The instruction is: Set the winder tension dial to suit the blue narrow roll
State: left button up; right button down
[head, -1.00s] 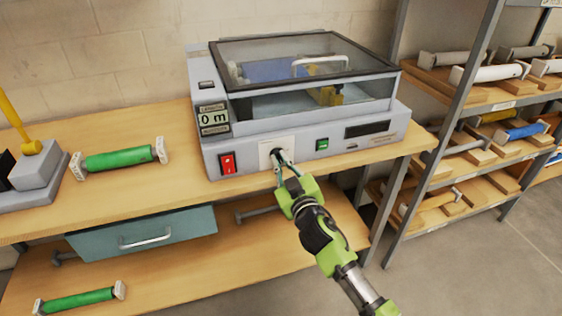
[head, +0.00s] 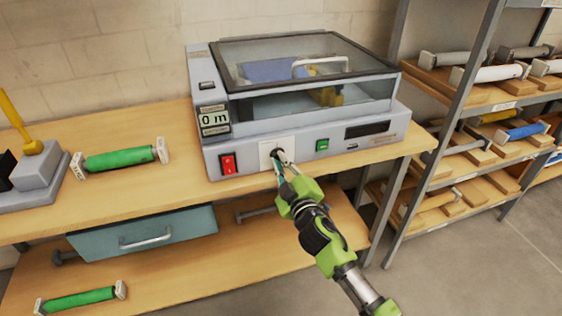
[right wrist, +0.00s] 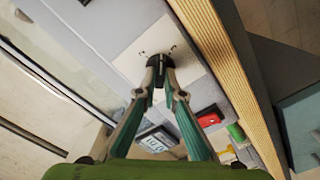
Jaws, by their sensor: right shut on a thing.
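The laminator (head: 352,142) stands on the bench, with a white dial plate (head: 266,148) on its front face. The small black dial (head: 278,153) sits on that plate; it also shows in the right wrist view (right wrist: 157,66). My right gripper (head: 281,161) is shut on the dial, its fingertips (right wrist: 160,85) on either side of the knob. The fingers hide part of the dial, and its setting is too small to read. A blue roll (head: 270,70) lies inside the machine under the clear lid. My left gripper is not in view.
A red switch (head: 228,163) is left of the dial and a green button (head: 322,145) is right of it. A display (head: 214,118) reads 0 m. A green roll (head: 120,159) lies on the bench. Shelves (head: 470,105) at right hold several rolls, one blue (head: 522,132).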

jog(key=n+p, duration=0.1)
jog(key=n, duration=0.7)
jog(key=n+p, duration=0.2)
jog(key=n, duration=0.7)
jog(key=f+n+p, duration=0.1)
jog(key=n+p, duration=0.1)
jog(key=n, duration=0.7)
jog(key=shift+d, duration=0.15)
jog(key=shift+n+p, duration=0.3)
jog(key=shift+n, duration=0.1)
jog(key=c, duration=2.1)
grip_release()
jog(key=shift+c, duration=0.2)
jog(key=shift+r, duration=0.1)
